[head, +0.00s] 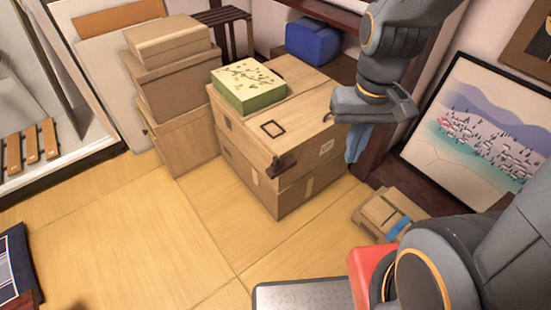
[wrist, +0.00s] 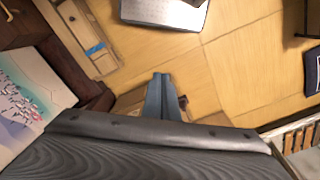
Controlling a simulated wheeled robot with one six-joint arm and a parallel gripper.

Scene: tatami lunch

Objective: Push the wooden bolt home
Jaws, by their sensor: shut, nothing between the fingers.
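A small dark wooden piece, which looks like the bolt (head: 281,166), sits at the front top edge of the large cardboard box (head: 275,188). I cannot tell how far in it is. In the wrist view a small brown piece (wrist: 183,101) shows just beside the fingertips, partly hidden behind them; it may be the same bolt. My gripper (head: 353,158) has blue-grey fingers pointing down, to the right of the box and apart from the bolt in the head view. The fingers (wrist: 160,77) are closed together and empty.
A green patterned box (head: 249,94) lies on the large box. Stacked cartons (head: 175,85) stand behind left, a blue bag (head: 313,42) at the back. A small carton (head: 378,213) with blue tape and a framed picture (head: 485,130) are right. The tatami floor (head: 130,230) is clear front left.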

